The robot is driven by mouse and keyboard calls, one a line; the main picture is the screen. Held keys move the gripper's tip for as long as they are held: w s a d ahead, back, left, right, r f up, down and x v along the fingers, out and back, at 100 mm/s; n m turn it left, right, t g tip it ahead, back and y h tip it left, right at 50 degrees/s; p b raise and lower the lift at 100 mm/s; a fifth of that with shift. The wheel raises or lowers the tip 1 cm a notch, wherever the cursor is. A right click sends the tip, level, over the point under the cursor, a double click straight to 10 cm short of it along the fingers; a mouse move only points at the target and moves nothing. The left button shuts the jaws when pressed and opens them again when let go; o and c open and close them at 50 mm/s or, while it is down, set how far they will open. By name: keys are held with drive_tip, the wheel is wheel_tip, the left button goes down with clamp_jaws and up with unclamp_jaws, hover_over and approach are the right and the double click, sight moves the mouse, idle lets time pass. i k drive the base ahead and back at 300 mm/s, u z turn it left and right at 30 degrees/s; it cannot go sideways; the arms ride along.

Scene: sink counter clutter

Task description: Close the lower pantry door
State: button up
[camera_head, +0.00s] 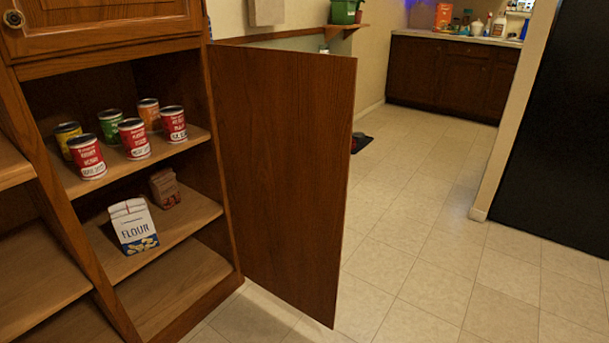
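The lower pantry door (285,170) is a flat brown wooden panel. It stands wide open, hinged at the right side of the pantry's lower opening and swung out over the floor. Its free edge is on the right, and no handle shows on the face in view. The pantry (222,240) is a wooden cabinet at the left, and its shelves are exposed. My gripper is not in view, and no part of my arm shows.
Several cans (134,138) stand on the pantry's upper shelf; a flour bag (133,226) and a small brown package (165,188) sit below. Tiled floor (430,250) is clear to the right of the door. A black appliance (555,140) stands at the right; a dark mat (361,141) lies behind the door.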

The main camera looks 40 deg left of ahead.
sight(284, 119)
drive_tip(key=i, duration=3)
drive_tip(key=u, duration=3.7)
drive_tip(key=k, duration=0.35)
drive_tip(key=z, duration=0.6)
